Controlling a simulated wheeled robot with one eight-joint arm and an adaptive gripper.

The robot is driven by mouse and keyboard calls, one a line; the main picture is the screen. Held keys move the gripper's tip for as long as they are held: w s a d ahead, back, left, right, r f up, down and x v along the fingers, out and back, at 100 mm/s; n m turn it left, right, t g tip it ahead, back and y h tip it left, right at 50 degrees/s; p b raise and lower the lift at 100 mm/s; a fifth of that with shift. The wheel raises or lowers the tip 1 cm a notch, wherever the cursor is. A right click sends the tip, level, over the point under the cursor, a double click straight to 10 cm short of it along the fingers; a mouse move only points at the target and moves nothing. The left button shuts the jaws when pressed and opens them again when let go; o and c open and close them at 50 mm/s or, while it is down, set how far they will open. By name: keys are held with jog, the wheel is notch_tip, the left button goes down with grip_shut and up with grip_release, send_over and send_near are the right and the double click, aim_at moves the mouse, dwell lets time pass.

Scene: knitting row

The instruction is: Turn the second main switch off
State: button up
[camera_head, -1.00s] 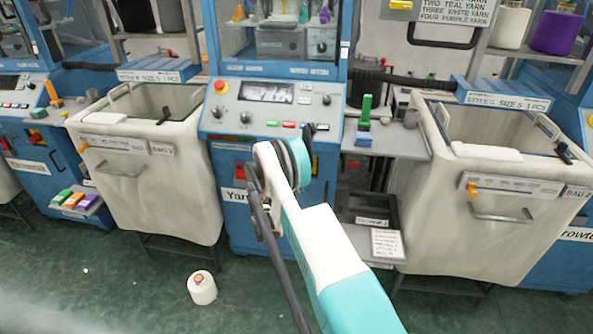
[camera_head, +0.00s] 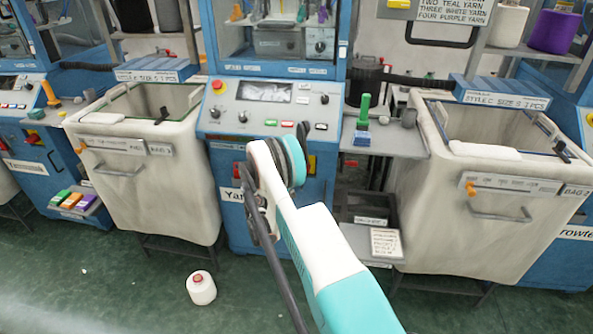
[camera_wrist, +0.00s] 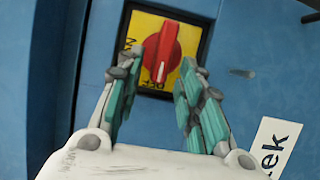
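The main switch is a red rotary knob (camera_wrist: 161,52) on a yellow plate (camera_wrist: 136,32) in a dark square frame, set in a blue machine front. In the wrist view the knob stands close to upright in the picture, tilted a little right at its top. My gripper (camera_wrist: 157,80) is open, its two teal-padded fingers on either side of the knob's lower end. I cannot tell if they touch it. In the head view my arm covers most of the switch area on the middle blue machine (camera_head: 222,160), and the fingers are hidden.
A control panel (camera_head: 268,105) with a red stop button (camera_head: 217,85) sits above my arm. Cream bins stand to the left (camera_head: 140,200) and right (camera_head: 480,225). A grey shelf (camera_head: 400,143) juts out at right. A white yarn cone (camera_head: 201,288) stands on the floor.

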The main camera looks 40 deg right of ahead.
jog(key=v, duration=1)
jog(key=w+a+r+m+y, duration=0.1)
jog(key=a+r+y, duration=0.3)
jog(key=r, duration=1)
jog(key=s+a+r+y, duration=0.4)
jog(key=s+a+r, duration=0.25)
jog(key=r, duration=0.35)
jog(key=s+a+r+m+y, duration=0.1)
jog(key=s+a+y, duration=0.3)
jog(key=s+a, duration=0.6)
jog(key=s+a+r+m+t+y, duration=0.1)
jog(key=s+a+r+y, duration=0.2)
jog(key=s+a, duration=0.8)
jog(key=s+y, duration=0.2)
jog(key=s, duration=0.5)
jog(key=shift+s+a+m+t, duration=0.2)
jog(key=shift+m+t, duration=0.1)
jog(key=shift+m, duration=0.1)
